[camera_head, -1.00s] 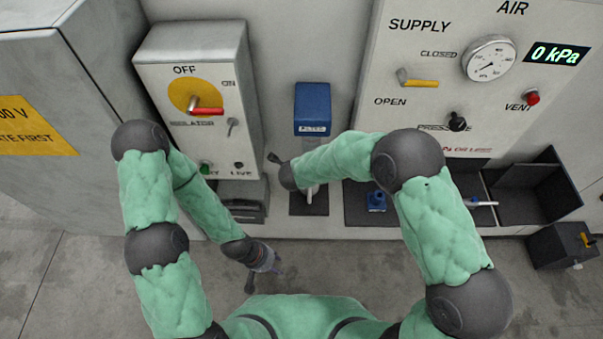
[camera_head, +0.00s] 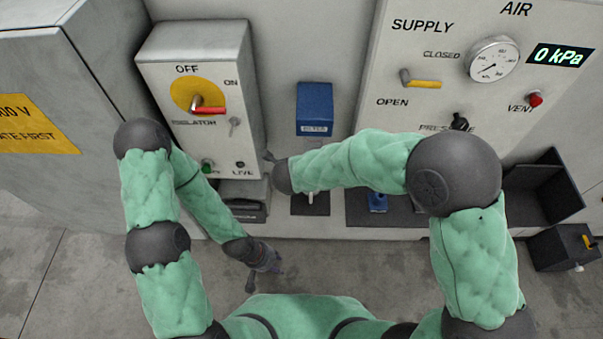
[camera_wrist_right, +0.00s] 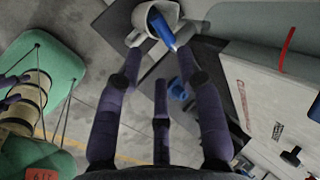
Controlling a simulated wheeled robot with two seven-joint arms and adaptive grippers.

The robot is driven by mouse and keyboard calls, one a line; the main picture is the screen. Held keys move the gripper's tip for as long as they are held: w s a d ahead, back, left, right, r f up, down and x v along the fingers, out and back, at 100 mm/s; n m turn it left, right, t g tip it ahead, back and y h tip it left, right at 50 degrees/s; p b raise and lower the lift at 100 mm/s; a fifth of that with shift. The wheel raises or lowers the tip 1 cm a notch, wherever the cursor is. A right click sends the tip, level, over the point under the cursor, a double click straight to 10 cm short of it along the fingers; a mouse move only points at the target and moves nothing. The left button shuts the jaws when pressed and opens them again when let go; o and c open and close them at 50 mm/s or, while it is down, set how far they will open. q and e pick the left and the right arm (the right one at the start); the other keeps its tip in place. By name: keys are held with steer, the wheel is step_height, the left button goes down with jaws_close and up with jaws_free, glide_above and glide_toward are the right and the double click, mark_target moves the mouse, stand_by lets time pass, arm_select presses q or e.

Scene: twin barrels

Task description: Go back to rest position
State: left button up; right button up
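My left gripper (camera_head: 266,260) hangs low in front of the cabinet, over the floor, with nothing visible in it. It is too small to tell whether its fingers are apart. My right arm (camera_head: 360,165) reaches in from the right, bent at a large dark elbow, its forearm crossing in front of the panel. A grey cup-like piece (camera_wrist_right: 134,15) with a blue part (camera_wrist_right: 160,28) shows beyond the fingertips; contact is unclear.
The isolator box (camera_head: 196,90), blue filter housing (camera_head: 314,108) and air supply panel (camera_head: 430,60) stand behind the arms. The gauge display (camera_head: 558,55) reads 0 kPa. A blue piece (camera_head: 377,203) sits on the dark ledge, left of a black bin (camera_head: 545,190).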

steer(key=shift+v, duration=0.85)
steer(key=s+d+f+n+g, duration=0.1)
steer(key=s+d+f+n, duration=0.1)
steer(key=d+f+n, duration=0.5)
steer(key=s+d+f+n+g, duration=0.1)
steer(key=d+f, duration=0.4)
steer(key=f, duration=0.5)
steer(key=s+d+f+n+g+y, duration=0.1)
steer(key=s+f+n+g+y, duration=0.15)
steer(key=s+f, duration=0.45)
steer(key=s+d+f+n+g+y, duration=0.1)
steer(key=s+f+n+g+y, duration=0.2)
steer(key=s, duration=0.8)
step_height(320, 180, down, 15)
steer(key=w+a+n+t+b, duration=0.1)
steer(key=w+a+n+b, duration=0.1)
steer(key=b, duration=1.5)
steer(key=shift+h, duration=0.35)
